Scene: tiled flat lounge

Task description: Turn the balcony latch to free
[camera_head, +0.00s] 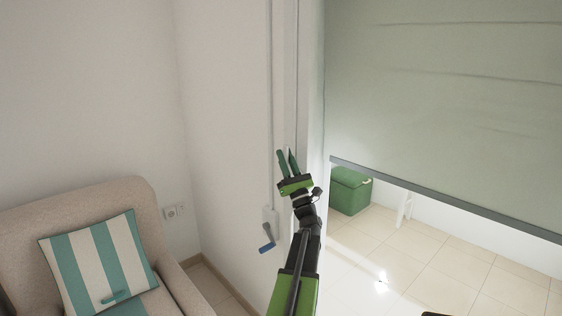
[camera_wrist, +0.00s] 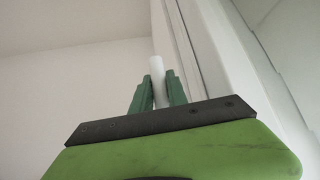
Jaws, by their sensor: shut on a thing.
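The balcony latch (camera_wrist: 156,64) is a white bar standing upright in the wrist view, close to the white frame. My gripper (camera_wrist: 158,76) is shut on it, one green finger on each side, and the bar's top sticks out above the fingertips. In the head view, my gripper (camera_head: 287,153) is up against the white door frame (camera_head: 308,105), left of the blind. There the fingers mostly hide the latch, and its turned position is hard to judge.
A beige armchair (camera_head: 95,196) with a striped cushion (camera_head: 98,262) stands at the left. A pale green blind (camera_head: 450,95) covers the right side. A green box (camera_head: 350,191) stands on the tiled floor beyond the frame.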

